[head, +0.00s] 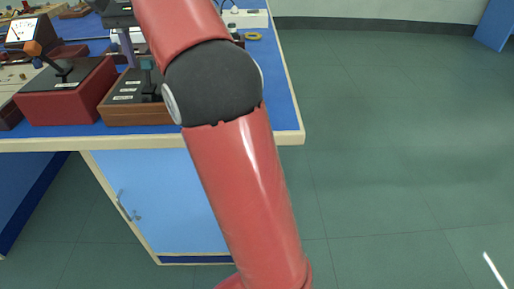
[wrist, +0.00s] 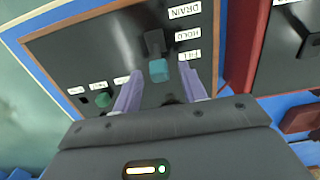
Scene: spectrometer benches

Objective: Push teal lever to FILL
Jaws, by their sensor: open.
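The teal lever (wrist: 158,70) stands on a dark panel (wrist: 85,50) in the wrist view, beside labels reading DRAIN, HOLD and FILL. Its dark base shows near HOLD and its teal tip appears toward FILL; the view is steep, so I cannot tell its exact setting. My gripper (wrist: 162,80) is open, with one purple finger on each side of the teal tip in the picture. Contact cannot be told. In the head view the teal tip (head: 147,64) shows above a brown wooden box (head: 140,115), just left of my arm, which hides part of the box.
A green knob (wrist: 103,100) with small labels sits on the same panel. A red box (head: 65,108) with an orange-tipped lever (head: 33,48) stands to the left. A meter (head: 21,30) is behind it. Open floor (head: 400,150) lies right of the blue bench (head: 281,95).

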